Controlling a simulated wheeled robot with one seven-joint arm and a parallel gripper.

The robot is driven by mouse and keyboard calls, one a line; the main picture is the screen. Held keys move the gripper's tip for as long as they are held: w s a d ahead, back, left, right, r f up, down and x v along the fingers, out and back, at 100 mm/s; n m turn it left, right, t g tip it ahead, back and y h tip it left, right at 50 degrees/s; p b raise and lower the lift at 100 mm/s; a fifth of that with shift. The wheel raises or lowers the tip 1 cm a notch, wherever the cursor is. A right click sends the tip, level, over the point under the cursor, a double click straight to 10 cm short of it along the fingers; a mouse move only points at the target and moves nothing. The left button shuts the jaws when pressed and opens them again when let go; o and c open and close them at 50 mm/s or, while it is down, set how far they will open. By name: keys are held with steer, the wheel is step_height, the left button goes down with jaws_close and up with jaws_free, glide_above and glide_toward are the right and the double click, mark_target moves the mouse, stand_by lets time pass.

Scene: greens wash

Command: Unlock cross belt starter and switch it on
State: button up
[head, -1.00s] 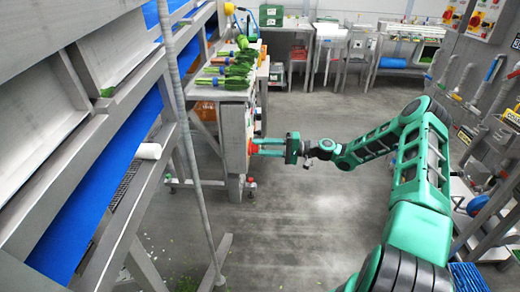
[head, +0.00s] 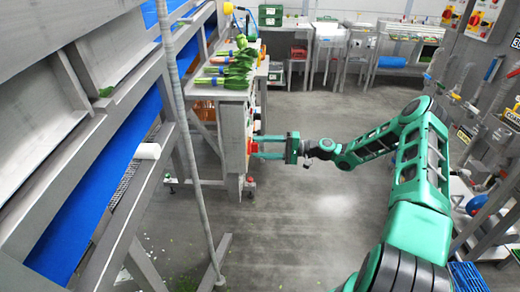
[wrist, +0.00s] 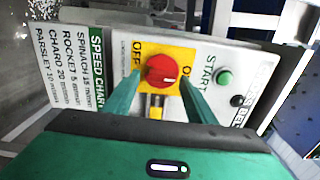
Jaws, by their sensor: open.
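The starter panel (wrist: 205,55) is a light plate with a red rotary knob (wrist: 161,70) on a yellow square. OFF is lettered on the knob's left and ON, partly covered, on its right. A yellow and dark piece (wrist: 155,104) shows just below the knob; I cannot tell if it is a lock. A green START button (wrist: 224,77) and a black button (wrist: 237,101) lie to the right. My gripper (wrist: 160,80) is open, its fingers either side of the knob; contact is unclear. In the head view, my gripper (head: 258,147) faces the bench's side panel.
A speed chart (wrist: 88,70) is left of the switch. Bunches of greens (head: 226,73) lie on the bench above the panel. A blue conveyor belt (head: 95,190) and an upright pole (head: 190,150) stand left. The floor (head: 310,220) below my arm is clear.

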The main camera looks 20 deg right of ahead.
steer(key=v, duration=1)
steer(key=shift+d, duration=0.35)
steer(key=shift+f, duration=0.15)
steer(key=s+a+n+g+h, duration=0.2)
steer(key=s+a+g+h, duration=0.2)
steer(key=s+g+h, duration=0.4)
steer(key=s+d+r+m+h, duration=0.1)
steer(key=s+r, duration=0.4)
steer(key=s, duration=0.7)
steer(key=s+d+r+m+h, duration=0.1)
steer(key=s+d+r+h, duration=0.2)
steer(key=s, duration=0.9)
steer(key=s+d+r+m+t+h, duration=0.1)
steer(key=s+r+h, duration=0.3)
steer(key=s+r, duration=0.4)
steer(key=s+d, duration=0.1)
steer(key=s, duration=0.3)
steer(key=shift+d+r+m, duration=0.2)
steer(key=shift+m, duration=0.2)
